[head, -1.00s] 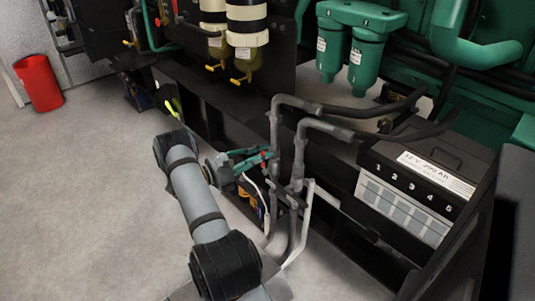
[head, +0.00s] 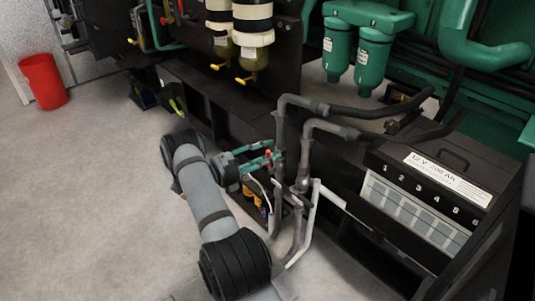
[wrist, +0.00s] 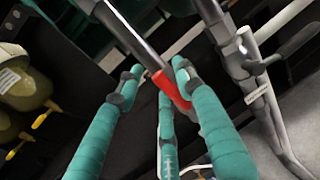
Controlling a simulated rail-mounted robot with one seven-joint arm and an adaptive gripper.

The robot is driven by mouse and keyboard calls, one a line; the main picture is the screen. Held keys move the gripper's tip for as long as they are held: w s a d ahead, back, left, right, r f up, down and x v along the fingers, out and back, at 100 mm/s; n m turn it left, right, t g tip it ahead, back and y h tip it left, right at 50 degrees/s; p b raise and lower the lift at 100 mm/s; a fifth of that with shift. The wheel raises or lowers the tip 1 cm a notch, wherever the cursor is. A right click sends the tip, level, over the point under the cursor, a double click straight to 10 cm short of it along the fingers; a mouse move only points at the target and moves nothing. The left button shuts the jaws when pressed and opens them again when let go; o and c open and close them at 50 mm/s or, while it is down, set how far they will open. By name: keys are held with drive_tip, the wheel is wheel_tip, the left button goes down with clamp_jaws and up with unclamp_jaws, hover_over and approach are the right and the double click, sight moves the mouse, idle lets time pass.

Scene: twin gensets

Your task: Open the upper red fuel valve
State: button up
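The red valve handle (wrist: 172,88) shows in the wrist view between my gripper's teal fingers, close to the right finger. In the head view a small red part (head: 268,154) shows at the fingertips beside the grey pipes. My gripper (wrist: 156,72) has its fingers spread around the handle; I see no clear grip on it. The valve body is mostly hidden by the fingers.
Two bent grey pipes (head: 316,127) stand close together by the fingers, with black hoses running right. A battery (head: 415,205) sits to the right. Yellow-handled filters (head: 252,55) and green canisters (head: 372,60) are behind. The floor at left is clear around a red bin (head: 42,82).

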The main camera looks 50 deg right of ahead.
drive_tip(key=v, duration=1.2)
